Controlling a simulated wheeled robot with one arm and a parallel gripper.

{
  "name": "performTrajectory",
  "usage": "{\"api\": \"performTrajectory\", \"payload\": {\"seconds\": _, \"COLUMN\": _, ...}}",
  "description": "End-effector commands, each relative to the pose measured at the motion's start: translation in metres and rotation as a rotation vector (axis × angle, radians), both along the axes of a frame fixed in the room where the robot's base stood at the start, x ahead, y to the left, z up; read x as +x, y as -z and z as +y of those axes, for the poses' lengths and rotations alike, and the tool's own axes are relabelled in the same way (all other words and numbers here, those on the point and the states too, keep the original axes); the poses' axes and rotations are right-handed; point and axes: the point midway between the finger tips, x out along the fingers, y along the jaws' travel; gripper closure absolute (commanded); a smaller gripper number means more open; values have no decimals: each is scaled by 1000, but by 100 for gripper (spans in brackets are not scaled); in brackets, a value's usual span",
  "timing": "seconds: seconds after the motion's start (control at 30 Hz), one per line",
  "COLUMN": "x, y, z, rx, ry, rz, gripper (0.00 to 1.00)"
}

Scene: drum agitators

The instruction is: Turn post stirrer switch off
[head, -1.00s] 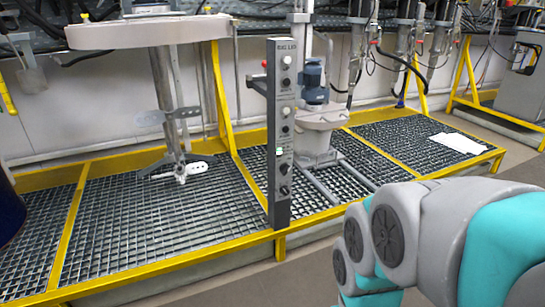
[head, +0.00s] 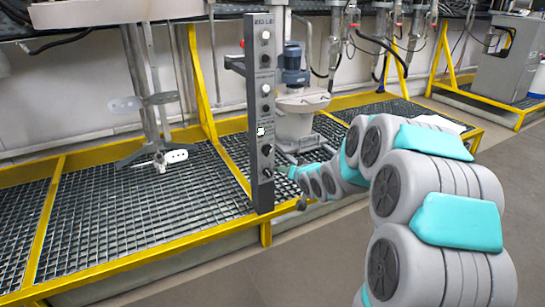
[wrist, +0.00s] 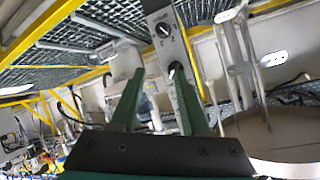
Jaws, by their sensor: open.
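The grey post (head: 260,115) stands upright at the front edge of the grated platform in the head view. It carries white knobs on its upper half, a small green-lit element (head: 260,132), and two black knobs, the upper black knob (head: 266,149) and the lower black knob (head: 267,173). In the wrist view, which looks inverted, the post (wrist: 170,48) runs tilted with one black knob (wrist: 163,30) and another (wrist: 176,70) near the fingertips. My gripper (wrist: 160,74) is open and empty, its green fingers short of the post face. Which way each knob points is unclear.
An agitator (head: 152,110) with paddles hangs left of the post. A stirrer motor (head: 293,75) stands behind it. The yellow platform edge (head: 190,240) runs low in front. Grey floor (head: 325,270) is free in front of the platform. A grey cabinet (head: 507,60) stands far right.

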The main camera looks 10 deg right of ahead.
Motion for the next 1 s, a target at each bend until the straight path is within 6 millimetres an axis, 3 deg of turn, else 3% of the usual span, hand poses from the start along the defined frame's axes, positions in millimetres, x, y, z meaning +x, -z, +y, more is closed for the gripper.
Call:
{"api": "performTrajectory", "payload": {"seconds": 0.1, "x": 34, "y": 15, "z": 2, "rx": 102, "ry": -19, "rz": -120, "gripper": 54}}
{"api": "performTrajectory", "payload": {"seconds": 0.23, "x": 60, "y": 16, "z": 3, "rx": 216, "ry": -46, "rz": -253, "gripper": 54}}
{"api": "performTrajectory", "payload": {"seconds": 0.43, "x": 75, "y": 17, "z": 5, "rx": 336, "ry": -86, "rz": -376, "gripper": 54}}
{"api": "performTrajectory", "payload": {"seconds": 0.67, "x": 84, "y": 16, "z": 8, "rx": 366, "ry": -100, "rz": -405, "gripper": 54}}
{"api": "performTrajectory", "payload": {"seconds": 1.0, "x": 128, "y": 14, "z": 22, "rx": 364, "ry": -99, "rz": -407, "gripper": 54}}
